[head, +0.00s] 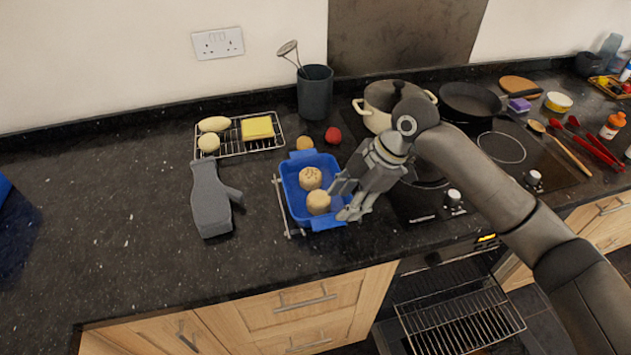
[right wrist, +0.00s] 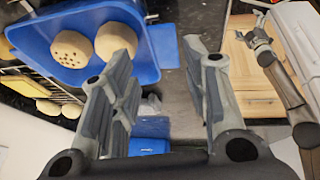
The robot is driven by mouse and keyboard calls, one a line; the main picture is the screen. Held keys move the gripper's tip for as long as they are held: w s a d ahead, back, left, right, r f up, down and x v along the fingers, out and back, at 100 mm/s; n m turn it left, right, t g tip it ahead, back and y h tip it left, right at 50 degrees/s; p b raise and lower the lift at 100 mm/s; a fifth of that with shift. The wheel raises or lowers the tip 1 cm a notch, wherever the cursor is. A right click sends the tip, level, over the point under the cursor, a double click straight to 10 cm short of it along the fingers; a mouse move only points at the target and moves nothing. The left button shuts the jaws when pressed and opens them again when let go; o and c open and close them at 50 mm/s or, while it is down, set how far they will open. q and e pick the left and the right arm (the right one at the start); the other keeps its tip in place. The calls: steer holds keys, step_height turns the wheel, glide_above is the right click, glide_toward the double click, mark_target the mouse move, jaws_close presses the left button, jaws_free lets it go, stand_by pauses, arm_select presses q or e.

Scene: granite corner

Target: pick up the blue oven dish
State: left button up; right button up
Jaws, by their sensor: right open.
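The blue oven dish (head: 328,165) stands on the dark counter left of the hob, with two round tan buns (head: 311,178) in it. My right gripper (head: 346,200) is open at the dish's right side, pointing down and left. In the right wrist view the dish (right wrist: 155,45) fills the upper left. Its rim shows between the two open fingertips (right wrist: 157,48); I cannot tell whether they touch it. My left gripper (right wrist: 262,43) shows small in the right wrist view, away from the dish; its jaws are unclear.
A red ball (head: 333,135), a dark utensil pot (head: 315,92) and a cream pot (head: 372,115) stand behind. The oven below is open. The left counter is mostly clear.

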mark_target(329, 220)
steer(key=a+f, duration=0.1)
steer(key=s+f, duration=0.1)
steer(key=shift+s+a+f+p, duration=0.1)
steer(key=shift+a+f+p, duration=0.2)
steer(key=shift+a+f, duration=0.05)
arm_select(q)
steer(key=s+g, duration=0.1)
steer(key=s, duration=0.6)
arm_select(e)
steer(key=shift+w+a+f, duration=0.1)
steer(key=shift+w+f, duration=0.1)
steer(key=shift+f, duration=0.15)
steer(key=p+x, duration=0.2)
steer(key=x, duration=0.2)
steer(key=shift+w, duration=0.1)
steer(key=shift+a+f, duration=0.2)
steer(key=shift+f, duration=0.3)
steer(key=shift+w, duration=0.1)
steer(key=c, duration=0.5)
jaws_close()
arm_select(q)
steer(key=shift+w+r, duration=1.45)
steer(key=shift+w, duration=0.1)
